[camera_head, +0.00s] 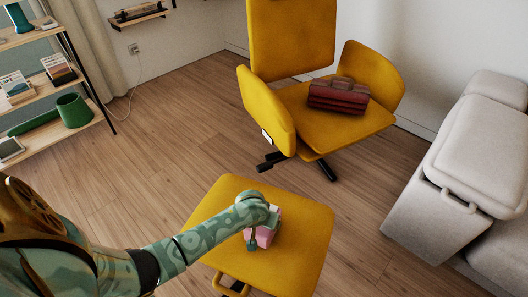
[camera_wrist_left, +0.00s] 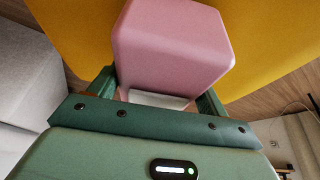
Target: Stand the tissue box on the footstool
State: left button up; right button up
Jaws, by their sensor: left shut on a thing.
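The tissue box is a small pink box (camera_head: 267,234) over the middle of the yellow footstool (camera_head: 306,238) in the head view. My left gripper (camera_head: 258,237) reaches in from the left and is shut on it, partly hiding it. In the left wrist view the pink box (camera_wrist_left: 173,48) fills the space between the green fingers of the gripper (camera_wrist_left: 160,92). The yellow footstool (camera_wrist_left: 75,35) shows behind it. I cannot tell whether the box's underside touches the footstool. My right gripper is not in view.
A yellow chair (camera_head: 290,40) with a dark red bag-like thing (camera_head: 338,97) on its seat stands behind the footstool. A pale grey sofa (camera_head: 440,190) is at the right. A shelf (camera_head: 50,136) with books and a green mug (camera_head: 74,110) is at the left. Wooden floor lies clear between.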

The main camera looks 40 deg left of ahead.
pick_arm(q)
jog(key=shift+f, duration=0.2)
jog(key=o, duration=1.2)
jog(key=shift+r, duration=0.15)
jog(key=p+v, duration=0.8)
jog(key=v, duration=0.3)
jog(key=shift+r, duration=0.35)
jog(key=shift+d+r+p, duration=0.1)
jog(key=shift+r+p, duration=0.15)
jog(key=shift+p, duration=0.15)
jog(key=shift+s, duration=0.15)
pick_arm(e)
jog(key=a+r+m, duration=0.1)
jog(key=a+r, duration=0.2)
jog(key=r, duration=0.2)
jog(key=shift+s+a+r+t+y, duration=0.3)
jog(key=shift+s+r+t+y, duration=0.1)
pick_arm(q)
jog(key=shift+f, duration=0.1)
